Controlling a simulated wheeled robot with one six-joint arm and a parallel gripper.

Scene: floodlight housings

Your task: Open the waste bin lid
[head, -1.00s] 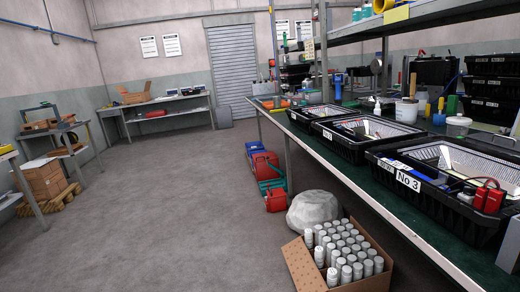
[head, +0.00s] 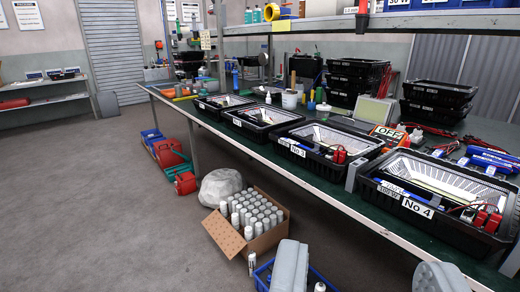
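I cannot make out a waste bin or its lid for certain. A small grey box-like thing (head: 107,104) stands on the floor at the far left, beside the roller door. It is too small to tell whether it is a bin or has a lid. My gripper is not in view. Two grey rounded shapes cut by the bottom edge cannot be clearly identified.
A long workbench (head: 330,196) runs along the right with several black crates, among them crate No 4 (head: 436,200). A carton of cans (head: 252,225), a pale sack (head: 220,188) and red containers (head: 168,153) stand along its front. The grey floor (head: 80,210) at left is clear.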

